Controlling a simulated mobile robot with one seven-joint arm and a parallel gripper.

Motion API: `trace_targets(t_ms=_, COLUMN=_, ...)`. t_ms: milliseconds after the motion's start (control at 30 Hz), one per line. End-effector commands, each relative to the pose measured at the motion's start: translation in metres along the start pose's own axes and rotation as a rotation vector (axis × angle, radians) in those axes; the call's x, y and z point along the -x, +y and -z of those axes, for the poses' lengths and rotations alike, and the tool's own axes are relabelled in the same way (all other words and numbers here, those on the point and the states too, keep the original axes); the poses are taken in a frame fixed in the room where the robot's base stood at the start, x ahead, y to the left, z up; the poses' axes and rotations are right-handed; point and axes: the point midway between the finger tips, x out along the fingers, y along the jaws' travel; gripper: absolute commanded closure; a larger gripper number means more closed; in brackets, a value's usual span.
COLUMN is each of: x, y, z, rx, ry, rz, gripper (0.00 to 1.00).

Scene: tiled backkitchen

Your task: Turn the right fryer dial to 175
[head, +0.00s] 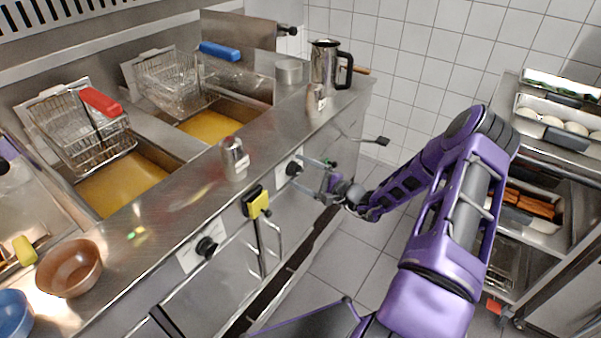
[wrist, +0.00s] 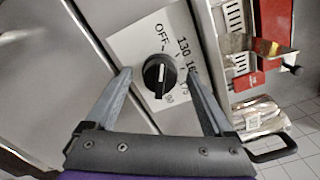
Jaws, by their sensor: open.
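The right fryer dial (head: 294,168) is a black knob on a white plate on the fryer's front panel. In the wrist view, the dial (wrist: 153,70) has a white pointer line running roughly up and down the picture. Its plate (wrist: 128,45) reads OFF at upper left and 130 at upper right, with further numbers down the right side partly hidden. My gripper (head: 313,176) is open just in front of the dial. In the wrist view, its two fingers (wrist: 159,76) appear on either side of the knob with gaps; contact is not visible.
A shaker (head: 234,158) and a steel jug (head: 325,66) stand on the counter above. A rack with food trays (head: 566,138) stands at right. Tiled floor is open between.

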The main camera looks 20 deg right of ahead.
Motion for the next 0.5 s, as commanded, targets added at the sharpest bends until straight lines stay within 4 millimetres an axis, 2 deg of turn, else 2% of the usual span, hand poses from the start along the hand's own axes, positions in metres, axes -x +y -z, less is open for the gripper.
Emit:
trace_targets(t_ms=67, x=0.0001, y=0.0, z=0.0, rx=0.0, ry=0.0, rz=0.0, gripper=0.13)
trace_targets(t_ms=500, x=0.0004, y=0.0, z=0.0, rx=0.0, ry=0.0, rz=0.0, gripper=0.93)
